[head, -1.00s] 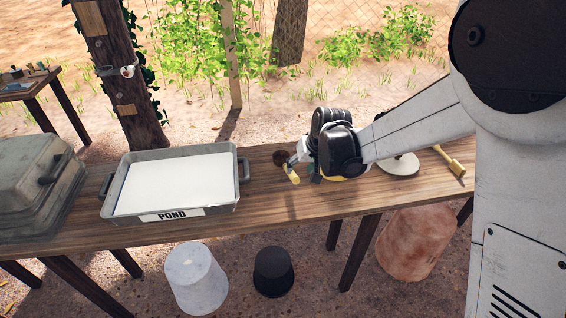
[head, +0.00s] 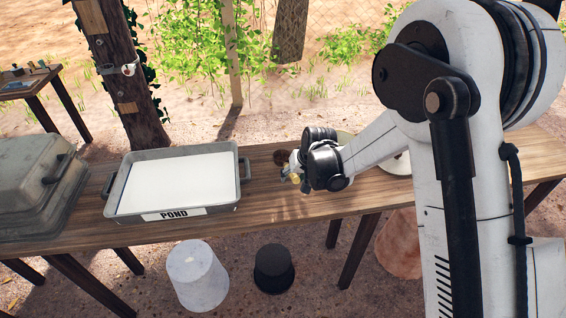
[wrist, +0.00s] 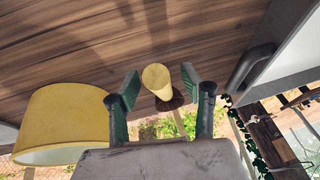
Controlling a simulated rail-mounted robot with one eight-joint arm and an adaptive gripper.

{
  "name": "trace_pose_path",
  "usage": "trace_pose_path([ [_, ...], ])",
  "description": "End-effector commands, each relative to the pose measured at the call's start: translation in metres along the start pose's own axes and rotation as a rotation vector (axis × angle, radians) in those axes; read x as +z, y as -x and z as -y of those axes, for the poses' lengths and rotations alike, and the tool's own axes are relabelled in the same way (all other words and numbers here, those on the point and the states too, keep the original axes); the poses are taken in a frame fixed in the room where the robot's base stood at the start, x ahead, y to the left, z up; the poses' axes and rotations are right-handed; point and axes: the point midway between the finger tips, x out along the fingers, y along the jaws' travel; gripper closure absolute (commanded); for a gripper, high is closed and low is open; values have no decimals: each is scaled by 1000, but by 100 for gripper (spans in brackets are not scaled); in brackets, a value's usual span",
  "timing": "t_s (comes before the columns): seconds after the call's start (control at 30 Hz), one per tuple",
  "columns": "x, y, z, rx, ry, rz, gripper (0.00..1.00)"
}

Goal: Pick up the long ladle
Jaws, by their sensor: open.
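A tool with a pale yellow rod-like handle (wrist: 157,78) and a dark brown round end (wrist: 176,101) is in the wrist view; I take it to be the long ladle. Its brown end (head: 281,157) also shows in the head view, on the table right of the tray. My gripper (wrist: 160,88) is open, its two green pads on either side of the handle with a gap at each side. In the head view my gripper (head: 294,173) is low over the table, and its wrist hides much of the tool.
A grey tray of white liquid labelled POND (head: 172,213) stands left of my gripper. A grey lidded box (head: 35,185) is at the far left. A yellow bowl-like container (wrist: 62,112) is close beside my gripper. A pale round dish (head: 399,167) lies behind my arm.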

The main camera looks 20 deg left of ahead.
Motion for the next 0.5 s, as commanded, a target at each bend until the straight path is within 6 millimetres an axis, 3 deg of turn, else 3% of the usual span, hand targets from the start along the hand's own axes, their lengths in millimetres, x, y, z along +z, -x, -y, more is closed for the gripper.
trace_pose_path([
  [0.17, 0, 0, 0, 0, 0, 0, 58],
  [0.5, 0, 0, 0, 0, 0, 0, 100],
])
